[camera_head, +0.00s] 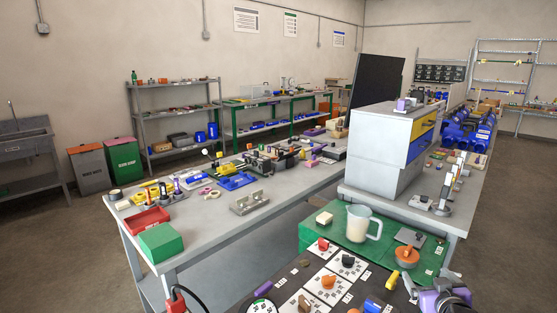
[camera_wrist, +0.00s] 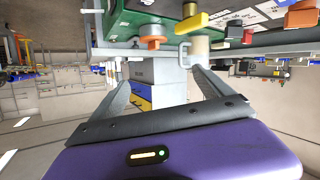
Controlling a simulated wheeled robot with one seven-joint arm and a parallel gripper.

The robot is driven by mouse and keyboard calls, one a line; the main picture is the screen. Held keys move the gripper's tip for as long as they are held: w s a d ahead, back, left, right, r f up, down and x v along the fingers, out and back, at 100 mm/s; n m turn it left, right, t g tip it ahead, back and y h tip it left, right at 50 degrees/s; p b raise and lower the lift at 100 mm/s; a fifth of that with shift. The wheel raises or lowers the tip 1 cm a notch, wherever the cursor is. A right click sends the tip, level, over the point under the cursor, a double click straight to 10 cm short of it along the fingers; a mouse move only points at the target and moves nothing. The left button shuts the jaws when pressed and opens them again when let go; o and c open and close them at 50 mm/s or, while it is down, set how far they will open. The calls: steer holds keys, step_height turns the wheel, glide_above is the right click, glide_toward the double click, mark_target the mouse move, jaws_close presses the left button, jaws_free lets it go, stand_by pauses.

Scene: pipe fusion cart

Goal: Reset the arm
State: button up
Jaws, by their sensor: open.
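My gripper (camera_wrist: 154,72) is open in the wrist view, its two dark fingers spread apart with nothing between them. The wrist view is upside down, so the bench tops hang along its upper edge. My purple wrist housing fills the bottom of that view. In the head view, a purple part of my arm shows at the bottom right corner, beside the panel with coloured knobs; much of the arm is cut off by the frame. The grey cabinet with yellow and blue drawers (camera_head: 385,150) shows beyond the fingers in the wrist view (camera_wrist: 150,75).
A long grey workbench (camera_head: 215,222) carries a red tray (camera_head: 147,221), a green box (camera_head: 161,243) and tools. Bare floor (camera_head: 60,250) lies at the left.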

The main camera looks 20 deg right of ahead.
steer(key=s+a+r+t, duration=0.1)
steer(key=s+a+t, duration=0.1)
steer(key=s+a, duration=0.5)
steer(key=s+a+t+y, duration=0.1)
steer(key=s+a, duration=0.2)
steer(key=a, duration=0.8)
steer(key=s+a+r+t, duration=0.15)
steer(key=s+a, duration=0.35)
steer(key=a, duration=0.5)
steer(key=s+a+n+g+y, duration=0.1)
steer(key=s+a+n+y, duration=0.1)
steer(key=s+a, duration=0.4)
steer(key=s+a+n+y, duration=0.2)
steer(key=s+a+y, duration=0.3)
steer(key=s, duration=0.7)
steer(key=shift+s+a+r+n+g, duration=0.35)
steer(key=shift+a+r+n, duration=0.05)
steer(key=shift+a, duration=0.85)
